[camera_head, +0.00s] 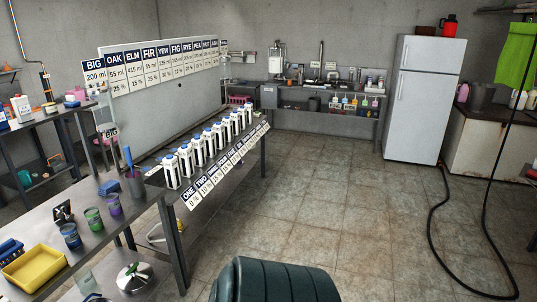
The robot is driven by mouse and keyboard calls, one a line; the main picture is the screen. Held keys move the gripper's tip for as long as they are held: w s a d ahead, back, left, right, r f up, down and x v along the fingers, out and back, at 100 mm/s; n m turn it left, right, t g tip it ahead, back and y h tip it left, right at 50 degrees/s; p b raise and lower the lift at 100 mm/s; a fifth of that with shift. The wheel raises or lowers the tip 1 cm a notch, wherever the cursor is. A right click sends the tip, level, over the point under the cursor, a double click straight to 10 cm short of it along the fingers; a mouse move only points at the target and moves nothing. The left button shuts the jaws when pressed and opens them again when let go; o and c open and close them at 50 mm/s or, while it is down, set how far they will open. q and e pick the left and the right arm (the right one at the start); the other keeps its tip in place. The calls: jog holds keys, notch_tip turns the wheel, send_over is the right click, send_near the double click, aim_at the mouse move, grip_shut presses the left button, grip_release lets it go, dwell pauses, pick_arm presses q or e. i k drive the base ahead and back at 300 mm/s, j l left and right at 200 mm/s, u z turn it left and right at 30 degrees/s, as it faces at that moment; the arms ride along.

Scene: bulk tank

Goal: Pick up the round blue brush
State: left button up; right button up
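Several blue items lie along the steel bench (150,232) at the left. A blue handle (127,156) stands upright in a grey cup (136,183). A small flat blue item (109,187) lies just left of that cup. A blue bristled block (11,250) sits at the far left beside a yellow tray (35,269). Another blue piece (94,297) is cut off by the bottom edge. I cannot tell which of these is the round brush. Neither of my grippers is in view.
A row of white bottles (197,151) with blue caps lines the bench behind numbered cards. Coloured cups (94,219) and a metal lid (134,278) stand nearer. A dark green ribbed drum (272,280) is at the bottom. A black hose (433,230) crosses the otherwise open floor at right.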

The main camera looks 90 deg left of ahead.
aim_at(126, 149)
jog(key=u, duration=3.8)
jog(key=i+l+u, duration=0.1)
jog(key=u, duration=0.25)
jog(key=i+l+u, duration=0.1)
jog(key=u, duration=0.25)
jog(key=i+l+u, duration=0.2)
jog(key=l, duration=0.15)
jog(key=i+l+u, duration=0.15)
jog(key=l, duration=0.2)
jog(key=i+l+u, duration=0.2)
jog(key=l, duration=0.2)
jog(key=i+l, duration=0.1)
jog(key=l, duration=0.35)
jog(key=i+l, duration=0.15)
jog(key=l, duration=0.25)
jog(key=i+l+u, duration=0.1)
jog(key=l, duration=0.35)
jog(key=i+l, duration=0.1)
jog(key=l, duration=0.3)
jog(key=i+l, duration=0.15)
jog(key=l, duration=0.3)
